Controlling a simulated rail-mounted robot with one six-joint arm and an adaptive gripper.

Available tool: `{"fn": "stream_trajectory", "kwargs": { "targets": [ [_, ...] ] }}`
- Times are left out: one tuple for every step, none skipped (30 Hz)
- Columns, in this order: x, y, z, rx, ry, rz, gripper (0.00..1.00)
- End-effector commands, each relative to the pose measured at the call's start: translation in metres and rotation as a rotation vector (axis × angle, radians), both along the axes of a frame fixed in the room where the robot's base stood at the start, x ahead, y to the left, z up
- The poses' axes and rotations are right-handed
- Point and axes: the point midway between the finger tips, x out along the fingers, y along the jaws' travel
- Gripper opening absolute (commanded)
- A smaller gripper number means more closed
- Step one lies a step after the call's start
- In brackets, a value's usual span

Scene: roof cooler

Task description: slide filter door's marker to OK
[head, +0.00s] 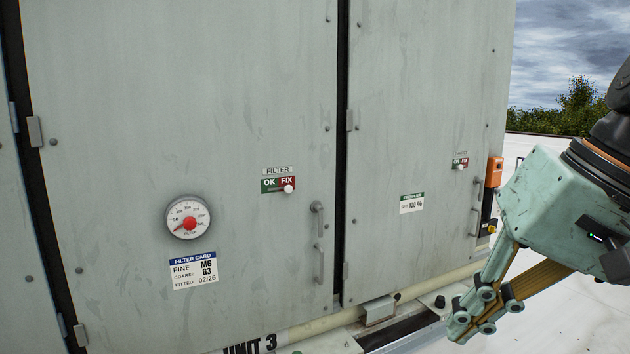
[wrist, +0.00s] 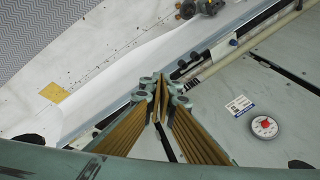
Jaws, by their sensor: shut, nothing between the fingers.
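The filter door (head: 110,120) is a grey panel. Under a FILTER label it carries a green OK and red FIX plate (head: 270,185). A round white marker knob (head: 288,189) sits at the FIX end, on the right. My gripper (head: 460,328) is at the lower right of the head view, shut and empty, pointing down and left, well apart from the marker. In the wrist view my gripper (wrist: 161,87) has its fingertips together, with the door's gauge (wrist: 264,127) and filter card (wrist: 239,105) to the right. I cannot make out the marker there.
A door handle (head: 318,240) stands out right of the marker. The neighbouring door (head: 415,110) has a similar small plate and knob (head: 460,166). An orange box (head: 494,171) is on the unit's right edge. A pipe (head: 315,325) runs along the base.

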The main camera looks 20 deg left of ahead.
Motion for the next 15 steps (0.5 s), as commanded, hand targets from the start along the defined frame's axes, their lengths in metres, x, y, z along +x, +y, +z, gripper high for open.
{"fn": "stream_trajectory", "kwargs": {
  "targets": [
    [0.011, 0.008, 0.007, 0.02, 0.005, 0.005, 0.0],
    [0.016, 0.013, 0.009, 0.031, 0.006, 0.009, 0.0],
    [0.024, 0.019, 0.013, 0.049, 0.008, 0.014, 0.0],
    [0.03, 0.024, 0.015, 0.061, 0.01, 0.017, 0.0],
    [0.036, 0.029, 0.018, 0.073, 0.011, 0.021, 0.0],
    [0.044, 0.035, 0.022, 0.09, 0.012, 0.025, 0.0],
    [0.049, 0.04, 0.024, 0.102, 0.013, 0.028, 0.0],
    [0.055, 0.045, 0.027, 0.114, 0.013, 0.031, 0.0],
    [0.063, 0.051, 0.031, 0.131, 0.014, 0.036, 0.0],
    [0.069, 0.056, 0.033, 0.144, 0.015, 0.038, 0.0],
    [0.075, 0.06, 0.036, 0.155, 0.015, 0.042, 0.0],
    [0.083, 0.066, 0.039, 0.171, 0.015, 0.044, 0.0],
    [0.089, 0.071, 0.042, 0.184, 0.015, 0.046, 0.0],
    [0.096, 0.076, 0.044, 0.195, 0.015, 0.049, 0.0],
    [0.104, 0.082, 0.047, 0.212, 0.015, 0.052, 0.0]
  ]
}}
